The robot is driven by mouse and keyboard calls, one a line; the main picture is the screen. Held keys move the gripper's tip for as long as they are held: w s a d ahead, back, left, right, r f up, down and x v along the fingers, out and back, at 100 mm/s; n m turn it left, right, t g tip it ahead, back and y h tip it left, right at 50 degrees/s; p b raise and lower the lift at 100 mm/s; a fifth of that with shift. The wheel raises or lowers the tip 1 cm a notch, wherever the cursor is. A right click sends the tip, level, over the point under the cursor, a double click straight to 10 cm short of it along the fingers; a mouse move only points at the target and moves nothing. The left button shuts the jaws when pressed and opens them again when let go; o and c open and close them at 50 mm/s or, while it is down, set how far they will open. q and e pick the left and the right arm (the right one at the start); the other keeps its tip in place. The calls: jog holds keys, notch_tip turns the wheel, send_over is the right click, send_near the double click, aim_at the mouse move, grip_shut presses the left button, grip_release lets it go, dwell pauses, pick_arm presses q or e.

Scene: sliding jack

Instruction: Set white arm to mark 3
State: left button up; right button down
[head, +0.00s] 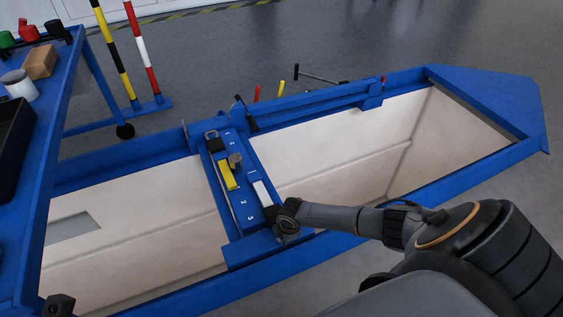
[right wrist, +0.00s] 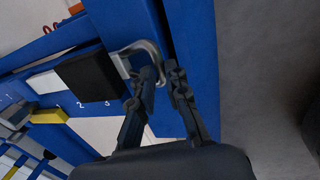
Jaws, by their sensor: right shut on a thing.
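The sliding jack is a blue plate (head: 238,213) with numbered marks, set across the blue frame. The white arm (head: 262,193) lies along its right side; its white part (right wrist: 45,82), black end block (right wrist: 90,75) and metal loop (right wrist: 146,50) show in the right wrist view. The black block lies beside marks 2 and 3. My right gripper (head: 285,222) is at the near end of the white arm, its fingers (right wrist: 160,85) shut on the metal loop. The yellow arm (head: 227,175) lies on the plate's left side. My left gripper is not recognisable in view.
A blue cart (head: 50,170) with a black tray and small items stands at the left. Striped poles (head: 115,50) stand behind it. The blue frame's rim (head: 330,235) surrounds pale recesses. Grey floor is open beyond. A dark thing at the lower left edge is unclear.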

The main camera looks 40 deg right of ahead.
jog(key=shift+s+a, duration=0.2)
jog(key=shift+s, duration=0.35)
jog(key=shift+s+a+f+p, duration=0.1)
jog(key=shift+s+p, duration=0.1)
jog(key=shift+p, duration=0.1)
jog(key=c, duration=1.4)
grip_release()
jog(key=shift+s, duration=0.1)
jog(key=shift+o, duration=0.2)
jog(key=shift+w, duration=0.2)
jog(key=shift+r, duration=0.45)
notch_tip(320, 180, up, 11)
jog(key=s, duration=0.2)
jog(key=shift+s+a, duration=0.15)
jog(key=shift+a, duration=0.1)
jog(key=shift+f, duration=0.1)
